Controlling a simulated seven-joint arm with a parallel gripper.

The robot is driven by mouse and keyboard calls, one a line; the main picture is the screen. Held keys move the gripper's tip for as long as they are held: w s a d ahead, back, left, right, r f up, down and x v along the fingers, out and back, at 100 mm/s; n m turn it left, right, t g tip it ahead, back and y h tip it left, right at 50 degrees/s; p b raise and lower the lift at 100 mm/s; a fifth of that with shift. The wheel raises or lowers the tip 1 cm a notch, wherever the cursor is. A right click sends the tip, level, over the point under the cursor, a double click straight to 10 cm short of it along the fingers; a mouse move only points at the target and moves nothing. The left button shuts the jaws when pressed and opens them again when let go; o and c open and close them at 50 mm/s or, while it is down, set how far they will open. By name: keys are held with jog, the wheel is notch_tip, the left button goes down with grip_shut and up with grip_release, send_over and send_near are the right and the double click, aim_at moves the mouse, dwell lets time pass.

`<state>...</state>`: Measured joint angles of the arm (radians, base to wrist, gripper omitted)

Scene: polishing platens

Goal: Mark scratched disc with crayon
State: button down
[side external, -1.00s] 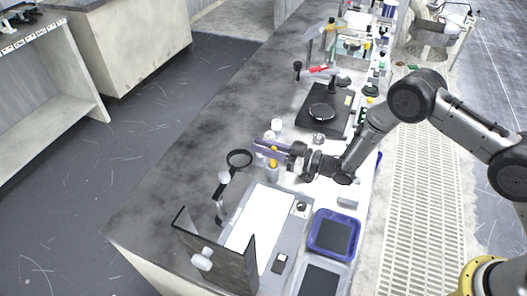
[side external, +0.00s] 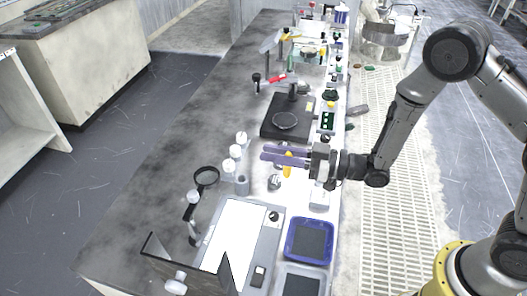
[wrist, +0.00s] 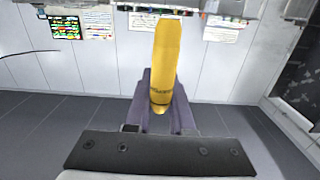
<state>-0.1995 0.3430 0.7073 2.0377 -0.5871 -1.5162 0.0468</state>
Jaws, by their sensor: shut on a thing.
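My gripper (side external: 268,153) is level above the bench, with its purple fingers pointing left. In the wrist view the crayon (wrist: 165,60) stands between the purple fingers (wrist: 162,110). A dark round disc (side external: 286,121) lies on a black square platen base (side external: 268,130) beyond the gripper. Scratches on it are too small to tell.
A magnifier (side external: 206,176), a white light panel (side external: 238,235) and a blue tray (side external: 309,240) are nearer. The bench's left side (side external: 165,165) is clear.

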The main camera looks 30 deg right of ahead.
jog(key=w+a+f+m+t+h, duration=0.1)
jog(key=w+a+f+m+h, duration=0.2)
jog(key=a+m, duration=0.15)
jog(key=s+a+n+g+y, duration=0.1)
jog(key=s+a, duration=0.3)
jog(key=a, duration=0.4)
jog(key=s+a+n+g+y, duration=0.1)
jog(key=s+a+g, duration=0.1)
jog(key=s+a, duration=0.35)
jog(key=shift+m, duration=0.25)
jog(key=shift+w+a+f, duration=0.3)
jog(key=shift+f, duration=0.65)
jog(key=shift+w+a+f, duration=0.25)
jog(key=shift+f, duration=0.65)
jog(key=shift+w+a+f, duration=0.3)
jog(key=shift+f, duration=0.65)
jog(key=shift+f+t, duration=0.3)
jog(key=shift+f, duration=0.35)
jog(key=shift+r, duration=0.1)
notch_tip(320, 180, up, 7)
